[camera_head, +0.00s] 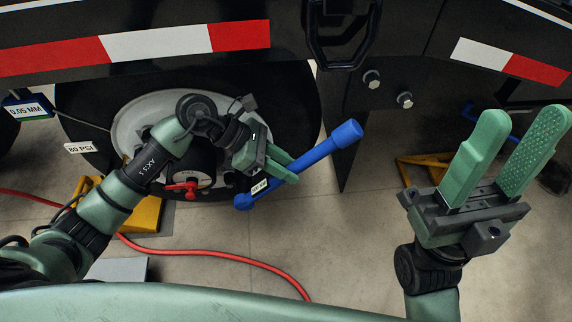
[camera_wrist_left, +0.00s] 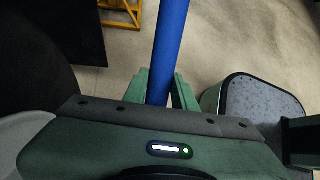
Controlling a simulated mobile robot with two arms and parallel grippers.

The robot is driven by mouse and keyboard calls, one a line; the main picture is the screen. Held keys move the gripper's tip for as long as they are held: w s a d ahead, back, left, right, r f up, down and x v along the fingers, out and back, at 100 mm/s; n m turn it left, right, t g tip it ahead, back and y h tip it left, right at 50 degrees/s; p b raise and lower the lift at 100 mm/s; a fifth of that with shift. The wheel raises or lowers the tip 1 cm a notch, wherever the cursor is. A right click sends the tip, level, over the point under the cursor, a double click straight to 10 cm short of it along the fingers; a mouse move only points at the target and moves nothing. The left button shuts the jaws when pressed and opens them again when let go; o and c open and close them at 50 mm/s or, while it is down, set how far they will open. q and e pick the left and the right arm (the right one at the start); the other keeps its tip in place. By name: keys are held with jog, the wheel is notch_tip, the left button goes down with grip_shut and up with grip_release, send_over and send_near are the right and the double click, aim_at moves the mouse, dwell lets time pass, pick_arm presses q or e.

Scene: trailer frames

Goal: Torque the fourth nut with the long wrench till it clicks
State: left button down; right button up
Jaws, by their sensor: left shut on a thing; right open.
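The long blue wrench (camera_head: 312,155) slants from a small head (camera_head: 243,202) at its lower left end to a thick end (camera_head: 346,133) at upper right, in front of the wheel's tire. My left gripper (camera_head: 282,167) is shut on its shaft near the white label. In the left wrist view the blue shaft (camera_wrist_left: 170,45) runs up between the fingers (camera_wrist_left: 160,88). The wheel's pale rim (camera_head: 140,115) shows behind my left arm; I cannot make out the fourth nut, and my arm covers much of the hub. My right gripper (camera_head: 522,118) is open and empty at the right.
A dark round unit with a red handle (camera_head: 184,189) sits low at the wheel. A yellow chock (camera_head: 143,214) stands by the tire, another yellow piece (camera_head: 420,172) behind my right gripper. A red hose (camera_head: 265,265) crosses the floor. The trailer's striped edge (camera_head: 150,43) overhangs the wheel.

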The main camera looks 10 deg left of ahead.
pick_arm(q)
jog(key=shift+w+d, duration=0.1)
jog(key=shift+d, duration=0.1)
jog(key=shift+d+f+y, duration=0.15)
jog(key=shift+f+y, duration=0.05)
jog(key=shift+y, duration=0.1)
jog(key=shift+f, duration=0.1)
jog(key=shift+d+p, duration=0.1)
jog(key=shift+p, duration=0.2)
jog(key=shift+w+d+f+y, duration=0.15)
jog(key=shift+d+f+y, duration=0.1)
jog(key=shift+f+y, duration=0.05)
jog(key=shift+f, duration=0.15)
dwell(0.3)
